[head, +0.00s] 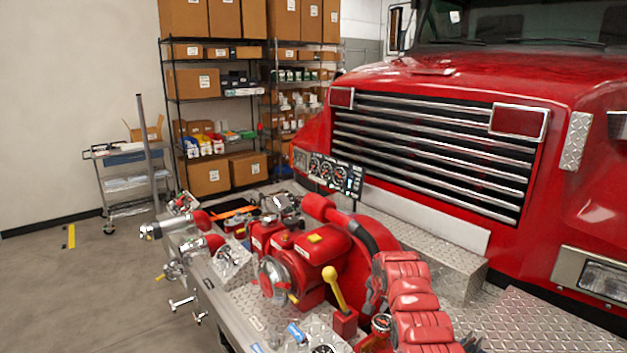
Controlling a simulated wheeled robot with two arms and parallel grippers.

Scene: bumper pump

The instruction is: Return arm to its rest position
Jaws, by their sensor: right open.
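The red bumper pump (325,255) sits on the diamond-plate bumper deck in front of the truck, with a silver round cap (274,280) on its front. A lever with a yellow handle (334,289) stands upright on a small red block in front of it. A red segmented stack (410,300) rises from the bottom edge, right of the lever. My right gripper is open, but it is hard to tell apart from the crowded red and metal fittings. I see nothing clearly held. My left gripper does not show.
Valves and nozzles (180,235) stick out over the bumper's left side. A gauge panel (335,175) stands behind the pump, before the red truck's grille (430,150). Shelving (215,110) and a cart (130,175) stand farther back. The floor (70,300) at left is mostly clear.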

